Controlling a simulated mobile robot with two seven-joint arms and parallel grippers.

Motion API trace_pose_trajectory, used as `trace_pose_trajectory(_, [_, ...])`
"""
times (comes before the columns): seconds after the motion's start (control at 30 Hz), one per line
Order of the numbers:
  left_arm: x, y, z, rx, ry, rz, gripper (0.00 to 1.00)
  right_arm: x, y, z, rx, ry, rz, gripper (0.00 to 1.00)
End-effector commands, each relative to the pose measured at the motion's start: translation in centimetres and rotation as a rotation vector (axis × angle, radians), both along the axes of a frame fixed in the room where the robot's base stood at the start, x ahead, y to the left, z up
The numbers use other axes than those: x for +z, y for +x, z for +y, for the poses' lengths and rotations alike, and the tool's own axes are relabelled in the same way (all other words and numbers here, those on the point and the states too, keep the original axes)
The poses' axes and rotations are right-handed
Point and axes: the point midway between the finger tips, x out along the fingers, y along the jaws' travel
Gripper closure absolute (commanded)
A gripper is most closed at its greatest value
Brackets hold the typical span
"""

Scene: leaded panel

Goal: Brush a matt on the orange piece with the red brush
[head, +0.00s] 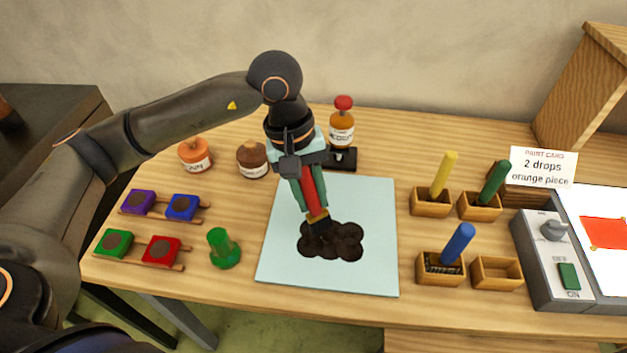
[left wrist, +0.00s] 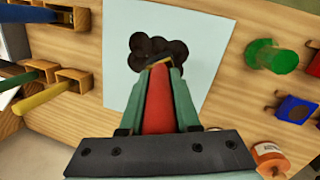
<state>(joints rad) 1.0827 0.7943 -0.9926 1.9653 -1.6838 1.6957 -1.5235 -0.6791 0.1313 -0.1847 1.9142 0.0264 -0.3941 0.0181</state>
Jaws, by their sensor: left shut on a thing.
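My left gripper (head: 310,197) is shut on the red brush (head: 313,184), which points down and slightly tilted. The brush also shows between the fingers in the left wrist view (left wrist: 157,105). Its tip is at a dark brown, lobed patch (head: 335,243) on a pale blue sheet (head: 375,197). The bristles blend into the patch, so I cannot tell whether they touch it. The patch also shows in the left wrist view (left wrist: 143,48). An orange-red piece (head: 606,233) lies on a white panel at the far right, cut by the picture edge. My right gripper is not in view.
Yellow (head: 443,174), green (head: 495,182) and blue (head: 458,243) brushes stand in wooden holders; another holder (head: 496,273) is empty. A card (head: 543,167) reads "2 drops orange piece". Bottles (head: 341,130), coloured blocks (head: 161,250) and a green knobbed piece (head: 223,248) surround the sheet. A switch box (head: 553,260) stands right.

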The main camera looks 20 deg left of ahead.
Motion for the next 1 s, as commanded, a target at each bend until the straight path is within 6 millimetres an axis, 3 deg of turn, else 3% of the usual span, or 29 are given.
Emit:
trace_pose_trajectory(0.1, [0.6,0.7,-0.7,0.179,-0.071,-0.002,1.0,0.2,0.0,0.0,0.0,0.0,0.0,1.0])
trace_pose_trajectory(0.3, [0.9,1.3,-1.1,0.316,-0.12,-0.016,1.0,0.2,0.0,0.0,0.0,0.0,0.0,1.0])
trace_pose_trajectory(0.47, [0.2,1.3,-1.1,0.322,-0.121,-0.016,1.0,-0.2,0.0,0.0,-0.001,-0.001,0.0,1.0])
trace_pose_trajectory(1.0, [-4.8,1.3,-1.0,0.319,-0.119,-0.017,1.0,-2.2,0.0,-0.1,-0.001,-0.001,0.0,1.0])
